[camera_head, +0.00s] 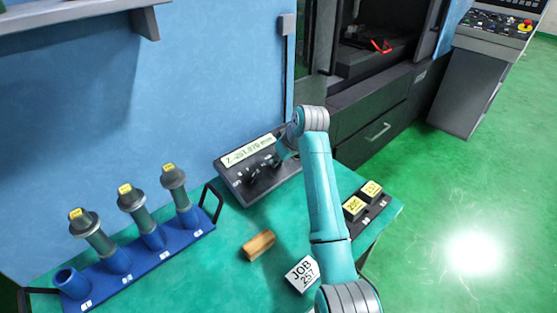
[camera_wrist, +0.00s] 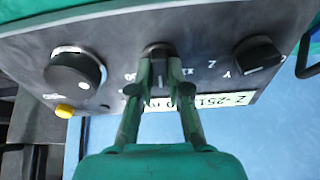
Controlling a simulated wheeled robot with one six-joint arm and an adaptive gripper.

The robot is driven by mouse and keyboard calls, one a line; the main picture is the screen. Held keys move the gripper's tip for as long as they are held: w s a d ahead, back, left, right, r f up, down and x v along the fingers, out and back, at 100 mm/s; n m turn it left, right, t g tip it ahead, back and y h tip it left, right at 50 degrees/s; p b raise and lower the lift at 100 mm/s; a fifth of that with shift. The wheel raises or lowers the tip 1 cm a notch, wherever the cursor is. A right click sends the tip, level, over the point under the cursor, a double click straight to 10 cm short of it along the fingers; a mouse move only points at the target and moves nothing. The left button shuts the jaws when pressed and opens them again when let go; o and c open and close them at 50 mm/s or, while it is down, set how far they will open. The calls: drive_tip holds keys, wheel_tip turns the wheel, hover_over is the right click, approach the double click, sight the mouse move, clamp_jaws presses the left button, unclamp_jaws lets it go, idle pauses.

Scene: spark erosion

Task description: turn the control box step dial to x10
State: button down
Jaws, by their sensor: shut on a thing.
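The grey control box (camera_head: 229,176) stands on the green table against the blue wall, with a lit readout at its back. In the wrist view its panel (camera_wrist: 113,38) appears upside down. The step dial (camera_wrist: 157,49), a dark knob, is in the middle, and my gripper (camera_wrist: 160,72) is shut on it with one finger on each side. Marks that look like 100 and x1 show beside it. The fingers hide part of the scale, and I cannot tell which mark the dial points to.
In the wrist view a large round handwheel (camera_wrist: 75,70), a yellow button (camera_wrist: 64,111) and the axis dial (camera_wrist: 257,54) flank the step dial.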

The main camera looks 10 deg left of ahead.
drive_tip(key=shift+n, duration=0.5)
drive_tip(key=c, duration=1.1)
unclamp_jaws()
drive_tip(key=shift+r, duration=0.1)
drive_tip(key=v, duration=1.2)
drive_tip(key=shift+d, duration=0.1)
